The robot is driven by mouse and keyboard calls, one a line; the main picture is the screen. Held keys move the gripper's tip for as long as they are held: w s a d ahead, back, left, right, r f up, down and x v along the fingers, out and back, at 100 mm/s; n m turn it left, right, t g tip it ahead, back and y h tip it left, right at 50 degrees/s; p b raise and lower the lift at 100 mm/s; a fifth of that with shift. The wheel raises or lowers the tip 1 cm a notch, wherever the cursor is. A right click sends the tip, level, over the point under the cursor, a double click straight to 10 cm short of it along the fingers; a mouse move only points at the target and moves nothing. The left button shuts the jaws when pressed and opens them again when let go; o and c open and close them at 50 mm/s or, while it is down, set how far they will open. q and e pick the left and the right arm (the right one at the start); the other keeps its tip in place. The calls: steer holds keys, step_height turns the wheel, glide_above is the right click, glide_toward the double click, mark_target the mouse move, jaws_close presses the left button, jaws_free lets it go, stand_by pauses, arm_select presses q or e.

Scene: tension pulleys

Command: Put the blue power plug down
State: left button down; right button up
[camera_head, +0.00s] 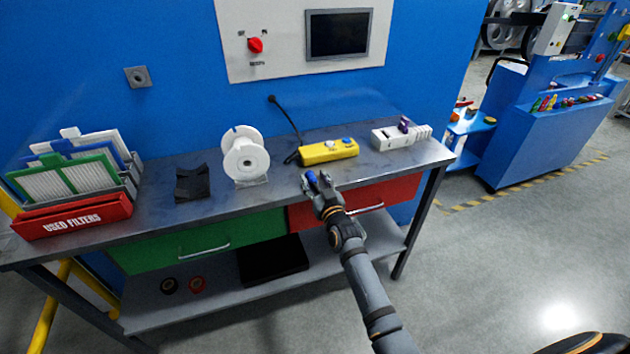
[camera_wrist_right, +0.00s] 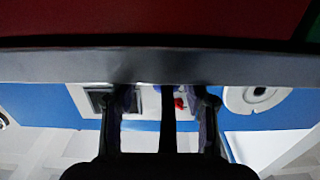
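My right gripper (camera_head: 318,179) is at the front edge of the workbench, above the red drawer. In the wrist view my right gripper (camera_wrist_right: 166,95) shows its two fingers apart, with clear gaps either side of a dark upright bar. A blue patch shows at its left finger in the head view; I cannot tell whether it is a finger pad or a plug. A small blue piece, possibly the blue power plug (camera_head: 347,141), sits on the yellow power box (camera_head: 330,152), behind the gripper. My left gripper is not in view.
A white socket strip (camera_head: 389,139) with a purple plug (camera_head: 404,124) stands at the right. A white spool (camera_head: 245,158), a black holder (camera_head: 192,184) and a red used-filters bin (camera_head: 75,217) stand left. A black cable (camera_head: 287,119) runs from the wall. Bare bench lies beside the yellow box.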

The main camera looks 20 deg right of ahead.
steer(key=shift+r+p, duration=0.55)
steer(key=s+b, duration=0.1)
steer(key=s, duration=1.1)
steer(key=shift+d+b, duration=0.2)
steer(key=shift+b, duration=0.15)
